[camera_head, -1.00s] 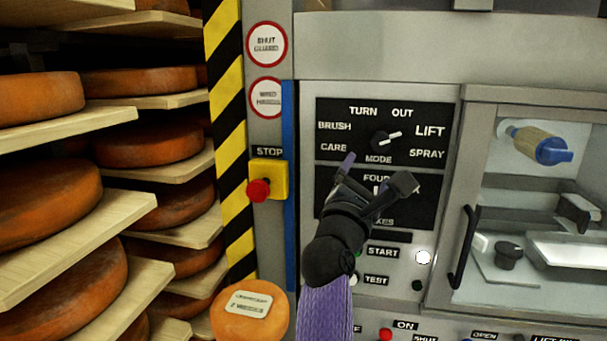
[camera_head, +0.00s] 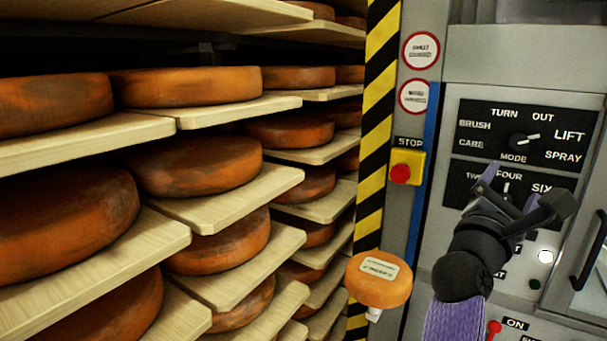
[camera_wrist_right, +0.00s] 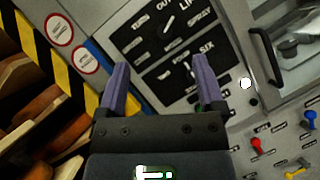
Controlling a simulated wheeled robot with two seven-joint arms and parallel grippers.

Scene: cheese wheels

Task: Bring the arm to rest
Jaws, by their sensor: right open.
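My right gripper (camera_head: 522,190) is raised in front of the machine's control panel (camera_head: 460,230), at the right of the head view. Its two purple-tipped fingers stand apart with nothing between them. In the right wrist view the open fingers (camera_wrist_right: 162,72) point towards the black dial plates. The mode dial (camera_head: 518,139) shows above the gripper, its white pointer aimed towards LIFT. The lower dial with TWO, FOUR and SIX (camera_head: 506,187) is partly hidden behind the gripper. I cannot tell the exact gap between fingers and panel. My left gripper is not in view.
A red stop button (camera_head: 401,173) sits on a yellow box left of the panel. An orange labelled cheese-shaped piece (camera_head: 380,292) stands below it. Shelves of cheese wheels (camera_head: 190,160) fill the left. A door handle (camera_head: 590,250) is at the right.

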